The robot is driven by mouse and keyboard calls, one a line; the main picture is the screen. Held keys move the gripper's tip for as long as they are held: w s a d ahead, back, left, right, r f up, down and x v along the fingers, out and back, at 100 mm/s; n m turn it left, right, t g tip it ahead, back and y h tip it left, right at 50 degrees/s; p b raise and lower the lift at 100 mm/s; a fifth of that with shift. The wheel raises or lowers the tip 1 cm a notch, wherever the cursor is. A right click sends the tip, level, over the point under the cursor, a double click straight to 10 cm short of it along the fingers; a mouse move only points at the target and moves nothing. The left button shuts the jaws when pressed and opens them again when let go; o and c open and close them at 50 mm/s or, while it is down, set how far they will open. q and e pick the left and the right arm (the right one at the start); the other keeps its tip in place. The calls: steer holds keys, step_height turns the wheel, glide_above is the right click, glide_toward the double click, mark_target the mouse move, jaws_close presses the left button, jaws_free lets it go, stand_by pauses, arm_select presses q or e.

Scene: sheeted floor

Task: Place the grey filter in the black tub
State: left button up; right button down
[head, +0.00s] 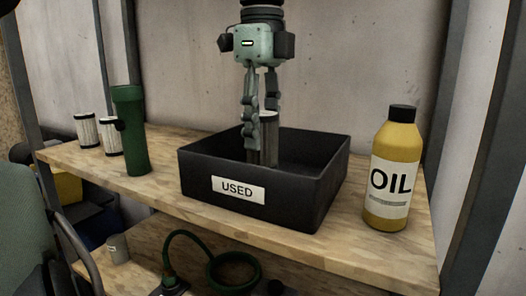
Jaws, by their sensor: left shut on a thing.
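The grey filter (269,144) is upright inside the black tub (285,197), which has a "USED" label on its front wall. My left gripper (261,140) comes down from above the tub and is shut on the filter, with its fingers reaching below the rim. The filter's top shows just above the tub's back rim. Its lower end is at the line of the front rim, so I cannot tell whether it touches the tub's floor. My right gripper is not in view.
A yellow oil bottle (393,165) stands right of the tub on the wooden shelf (335,240). A green flashlight (130,135) and two white pleated filters (87,130) stand left. A small grey cylinder (118,248) and a green hose (233,285) are on the lower shelf.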

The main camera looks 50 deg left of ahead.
mark_target(263, 152)
arm_select(q)
step_height(263, 152, down, 4)
steer(key=shift+d+r, duration=0.1)
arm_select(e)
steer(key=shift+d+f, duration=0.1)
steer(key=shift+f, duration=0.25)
arm_select(q)
steer(key=shift+f, duration=0.25)
steer(key=o, duration=1.2)
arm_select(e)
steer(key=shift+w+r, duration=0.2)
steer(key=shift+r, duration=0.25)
